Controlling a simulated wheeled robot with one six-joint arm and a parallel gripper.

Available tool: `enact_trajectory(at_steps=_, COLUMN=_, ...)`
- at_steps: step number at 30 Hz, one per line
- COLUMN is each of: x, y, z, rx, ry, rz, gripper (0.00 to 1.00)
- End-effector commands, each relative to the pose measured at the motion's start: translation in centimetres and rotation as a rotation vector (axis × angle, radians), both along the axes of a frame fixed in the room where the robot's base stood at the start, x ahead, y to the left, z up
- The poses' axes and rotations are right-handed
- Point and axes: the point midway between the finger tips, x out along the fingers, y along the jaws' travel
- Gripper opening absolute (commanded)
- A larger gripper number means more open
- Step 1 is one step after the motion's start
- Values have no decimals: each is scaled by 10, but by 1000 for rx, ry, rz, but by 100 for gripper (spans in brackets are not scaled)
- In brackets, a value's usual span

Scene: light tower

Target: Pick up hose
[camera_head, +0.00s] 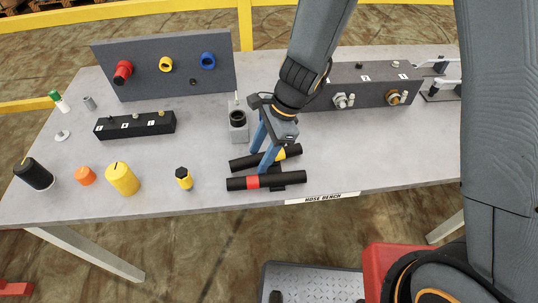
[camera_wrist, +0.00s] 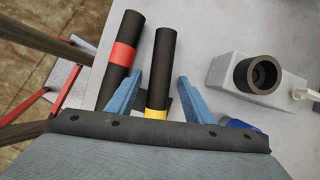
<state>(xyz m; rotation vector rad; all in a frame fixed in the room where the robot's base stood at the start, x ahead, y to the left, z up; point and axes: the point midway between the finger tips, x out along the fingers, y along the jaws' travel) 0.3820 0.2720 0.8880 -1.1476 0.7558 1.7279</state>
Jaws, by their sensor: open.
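Two black hoses lie side by side near the front edge of the bench. One hose with a yellow band (camera_head: 240,164) lies farther back and slightly angled; the wrist view shows it too (camera_wrist: 161,70). The other hose with a red band (camera_head: 290,179) lies nearer the edge, and to the left in the wrist view (camera_wrist: 129,38). My gripper (camera_head: 260,162) is open, its blue fingers pointing down at the hoses. In the wrist view the fingers (camera_wrist: 160,76) stand on either side of the yellow-banded hose. Whether they touch it I cannot tell.
A grey block with a dark ring (camera_head: 237,122) stands just behind the hoses. A yellow-black piece (camera_head: 184,178) and a yellow cylinder (camera_head: 122,178) stand to the left. A dark panel (camera_head: 140,85) with coloured fittings and a connector box (camera_head: 330,98) stand behind.

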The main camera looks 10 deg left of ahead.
Motion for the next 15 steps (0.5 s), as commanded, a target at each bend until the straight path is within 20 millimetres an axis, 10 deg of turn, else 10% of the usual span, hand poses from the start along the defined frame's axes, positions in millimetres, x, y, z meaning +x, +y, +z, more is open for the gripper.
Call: enact_trajectory(at_steps=15, x=0, y=0, z=-2, rx=0, ry=0, rz=0, gripper=44)
